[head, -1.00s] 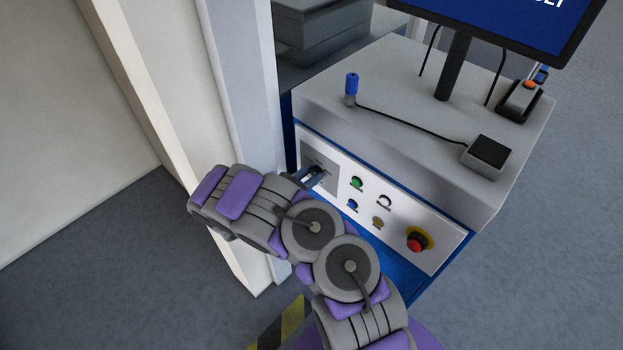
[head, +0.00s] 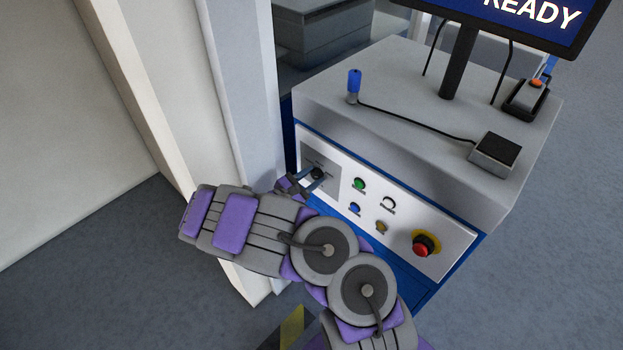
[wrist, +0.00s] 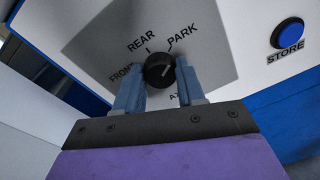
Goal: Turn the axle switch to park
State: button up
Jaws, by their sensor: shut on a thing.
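The axle switch (wrist: 159,71) is a round black knob on a grey plate (wrist: 110,48) marked FRONT, REAR and PARK. Its pale pointer line is at the upper right and appears to point toward PARK. My gripper (wrist: 160,85) is shut on the knob, one blue-grey finger on each side of its lower half. In the head view the switch (head: 317,172) sits at the left end of the white panel, with my gripper (head: 306,181) at it from the lower left. Part of the lettering below the knob is hidden by the fingers.
Right of the switch are green (head: 359,184), white (head: 388,203), blue (head: 354,208) and yellow (head: 382,227) buttons and a red emergency stop (head: 424,245). A pale post (head: 240,90) stands close on the left. The screen (head: 520,18) reads READY.

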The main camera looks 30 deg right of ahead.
jog(key=shift+a, duration=0.1)
jog(key=o, duration=1)
jog(key=shift+a, duration=0.15)
jog(key=shift+o, duration=0.2)
jog(key=p+v, duration=0.3)
jog(key=v, duration=1.4)
jog(key=shift+a+p, duration=0.25)
jog(key=shift+p, duration=0.1)
jog(key=shift+d+r, duration=0.1)
